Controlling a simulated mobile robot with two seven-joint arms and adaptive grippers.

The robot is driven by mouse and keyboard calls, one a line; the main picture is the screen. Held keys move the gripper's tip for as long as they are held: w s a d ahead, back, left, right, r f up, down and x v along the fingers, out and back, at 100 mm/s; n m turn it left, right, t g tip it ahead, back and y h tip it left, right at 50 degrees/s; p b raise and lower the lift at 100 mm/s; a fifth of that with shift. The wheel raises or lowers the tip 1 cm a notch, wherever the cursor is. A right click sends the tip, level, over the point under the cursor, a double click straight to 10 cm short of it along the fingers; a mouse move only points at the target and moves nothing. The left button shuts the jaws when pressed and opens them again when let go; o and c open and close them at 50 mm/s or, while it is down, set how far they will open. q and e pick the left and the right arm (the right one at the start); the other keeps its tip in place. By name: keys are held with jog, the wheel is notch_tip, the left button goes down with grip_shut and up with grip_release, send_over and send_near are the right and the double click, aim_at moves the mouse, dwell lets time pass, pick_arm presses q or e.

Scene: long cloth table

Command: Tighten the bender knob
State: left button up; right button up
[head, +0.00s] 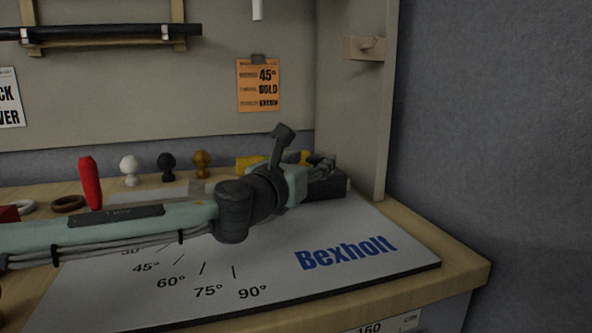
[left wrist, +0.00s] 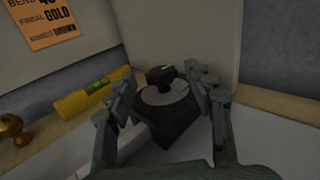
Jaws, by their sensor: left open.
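The bender is a dark block (left wrist: 178,124) with a round grey disc (left wrist: 163,94) on top and a small black knob (left wrist: 160,74) above the disc. In the head view only part of the dark block (head: 329,184) shows, at the back right of the white board, partly hidden behind my gripper. My left gripper (head: 318,163) is open over it. In the left wrist view its fingers stand on either side of the disc and knob, with gaps visible. I cannot tell whether any finger touches. My right gripper is not in view.
White (head: 129,169), black (head: 167,166) and gold (head: 201,162) knobs stand along the back, beside a red handle (head: 90,183). A yellow level (left wrist: 92,96) lies left of the bender. An orange card (head: 258,86) hangs behind; a panel (head: 358,125) rises close by. The white board's front (head: 345,285) is clear.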

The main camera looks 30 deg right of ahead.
pick_arm(q)
jog(key=v, duration=0.8)
jog(key=shift+a, duration=0.2)
